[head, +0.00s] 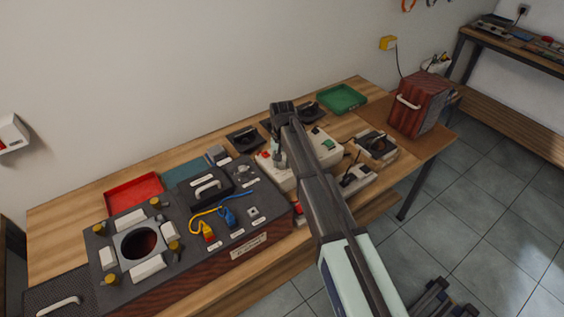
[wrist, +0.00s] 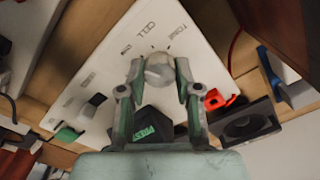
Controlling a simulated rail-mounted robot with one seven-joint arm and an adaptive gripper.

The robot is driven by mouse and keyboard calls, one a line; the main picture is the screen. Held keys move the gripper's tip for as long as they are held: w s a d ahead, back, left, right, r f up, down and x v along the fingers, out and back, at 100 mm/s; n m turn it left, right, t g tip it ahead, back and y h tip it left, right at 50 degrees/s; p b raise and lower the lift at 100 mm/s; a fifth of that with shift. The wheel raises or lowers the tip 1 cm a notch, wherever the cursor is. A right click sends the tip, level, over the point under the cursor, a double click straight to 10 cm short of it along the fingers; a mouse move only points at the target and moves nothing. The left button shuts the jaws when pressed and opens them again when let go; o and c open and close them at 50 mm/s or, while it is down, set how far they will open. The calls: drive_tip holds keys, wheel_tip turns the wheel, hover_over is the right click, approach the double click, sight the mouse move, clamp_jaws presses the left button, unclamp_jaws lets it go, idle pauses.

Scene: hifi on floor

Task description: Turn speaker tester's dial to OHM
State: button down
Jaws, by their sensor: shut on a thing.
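My gripper (wrist: 159,72) is shut on the dial, one fingertip on each side. I cannot tell clearly which label the dial points to. In the head view my gripper (head: 278,158) is over the tester's left part, mostly hidden by my arm.
A dark speaker test box (head: 180,240) with yellow and blue leads stands at the left. A red tray (head: 133,193) and a green tray (head: 342,98) lie along the back. A red-brown box (head: 418,104) stands at the right end. Small devices crowd the tester's right side.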

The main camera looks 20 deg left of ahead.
sight(282, 163)
drive_tip(key=c, duration=0.8)
unclamp_jaws()
wheel_tip(282, 163, up, 12)
idle(0.4)
